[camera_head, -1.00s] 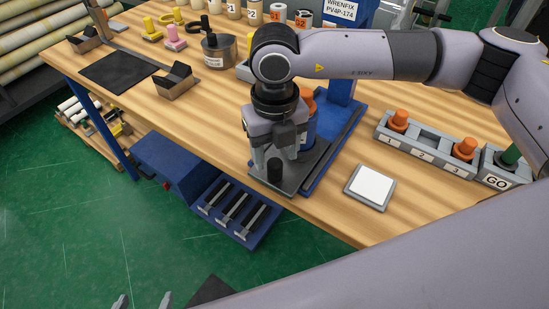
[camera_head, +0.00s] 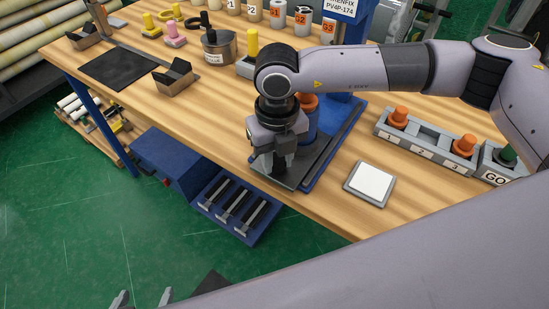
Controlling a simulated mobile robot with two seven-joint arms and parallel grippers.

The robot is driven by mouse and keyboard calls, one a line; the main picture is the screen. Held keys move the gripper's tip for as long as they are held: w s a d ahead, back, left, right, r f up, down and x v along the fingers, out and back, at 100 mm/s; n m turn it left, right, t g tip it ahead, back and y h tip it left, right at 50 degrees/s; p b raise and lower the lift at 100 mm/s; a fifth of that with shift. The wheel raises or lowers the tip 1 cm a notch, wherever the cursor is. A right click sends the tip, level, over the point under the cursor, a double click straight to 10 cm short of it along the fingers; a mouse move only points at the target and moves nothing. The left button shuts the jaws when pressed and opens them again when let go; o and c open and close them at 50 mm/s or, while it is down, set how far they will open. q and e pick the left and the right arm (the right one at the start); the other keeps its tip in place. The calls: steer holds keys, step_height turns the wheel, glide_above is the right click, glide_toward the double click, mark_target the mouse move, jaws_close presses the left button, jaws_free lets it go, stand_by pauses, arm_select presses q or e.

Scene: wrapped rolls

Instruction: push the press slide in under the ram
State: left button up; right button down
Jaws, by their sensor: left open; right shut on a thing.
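The press slide (camera_head: 299,166) is a dark grey plate on the blue press base (camera_head: 335,151), at the table's front edge. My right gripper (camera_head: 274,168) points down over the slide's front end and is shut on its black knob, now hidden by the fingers. A blue cylinder with an orange top (camera_head: 309,103) stands just behind the gripper, partly covered by it. The ram is not clearly visible behind my arm. My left gripper (camera_head: 143,300) is open and empty at the bottom left, over the floor; only its fingertips show.
A white pad in a grey frame (camera_head: 371,184) lies right of the press. A grey rack with orange pegs (camera_head: 421,143) and a GO box (camera_head: 494,166) stand farther right. A blue slotted tray (camera_head: 237,210) hangs below the table edge. The table left of the slide is clear.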

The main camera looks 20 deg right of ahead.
steer(key=w+d+b, duration=0.1)
steer(key=w+d, duration=0.1)
steer(key=d, duration=0.1)
steer(key=w+d+b, duration=0.1)
steer(key=w+d, duration=0.2)
steer(key=w+d+b, duration=0.1)
steer(key=w+d, duration=0.1)
steer(key=d, duration=0.2)
steer(key=shift+w+b, duration=0.35)
steer(key=shift+w, duration=0.05)
steer(key=shift+r, duration=0.15)
steer(key=c, duration=0.8)
jaws_free()
steer(key=shift+w+d, duration=0.1)
steer(key=shift+r, duration=0.1)
step_height(320, 180, up, 7)
steer(key=shift+b, duration=0.3)
